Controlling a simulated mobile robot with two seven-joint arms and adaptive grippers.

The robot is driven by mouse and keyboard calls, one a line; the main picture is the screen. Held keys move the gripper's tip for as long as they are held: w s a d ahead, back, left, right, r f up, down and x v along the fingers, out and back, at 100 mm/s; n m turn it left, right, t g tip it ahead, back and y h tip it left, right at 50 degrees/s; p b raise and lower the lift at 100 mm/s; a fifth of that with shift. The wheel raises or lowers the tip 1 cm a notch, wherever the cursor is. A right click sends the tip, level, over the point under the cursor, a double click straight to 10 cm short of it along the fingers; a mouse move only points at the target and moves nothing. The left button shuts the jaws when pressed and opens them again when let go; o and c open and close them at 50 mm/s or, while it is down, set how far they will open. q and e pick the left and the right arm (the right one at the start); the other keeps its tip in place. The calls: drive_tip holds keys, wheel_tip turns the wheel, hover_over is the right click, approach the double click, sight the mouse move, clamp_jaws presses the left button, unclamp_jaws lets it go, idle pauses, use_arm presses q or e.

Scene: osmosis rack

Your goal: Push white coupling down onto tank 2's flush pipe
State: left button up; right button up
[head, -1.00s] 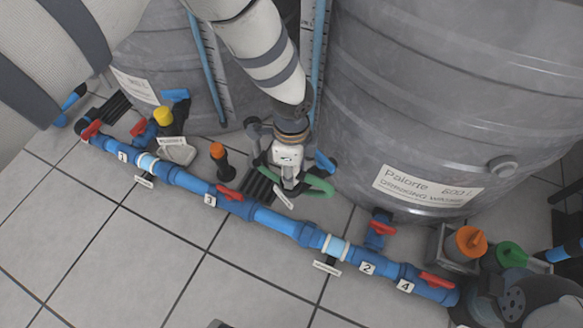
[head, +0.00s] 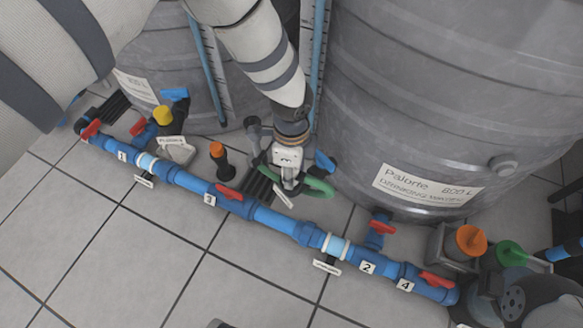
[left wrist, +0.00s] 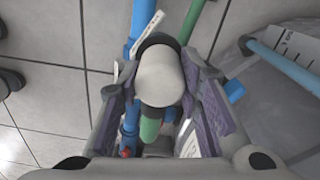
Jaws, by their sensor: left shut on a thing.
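My left gripper (head: 288,182) points down beside the right-hand grey tank (head: 440,110), above the floor behind the blue pipe line. In the left wrist view its jaws (left wrist: 160,95) are shut on the white coupling (left wrist: 160,75), a short pale cylinder with a dark ring at its far end. A green hose (head: 318,188) curves around the gripper; in the left wrist view green shows beyond the coupling and below it (left wrist: 151,128). The coupling's lower end and the flush pipe under it are hidden, so I cannot tell how far they overlap. My right gripper is out of view.
A blue pipe line (head: 275,220) with red valve handles and numbered tags runs across the tiled floor in front. Another grey tank (head: 165,50) stands behind at left. Orange (head: 471,240) and green (head: 511,254) caps stand at right. The front floor is mostly clear.

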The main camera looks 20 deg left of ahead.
use_arm(q)
drive_tip(key=o, duration=1.1)
drive_tip(key=shift+o, duration=0.2)
wheel_tip(320, 180, up, 12)
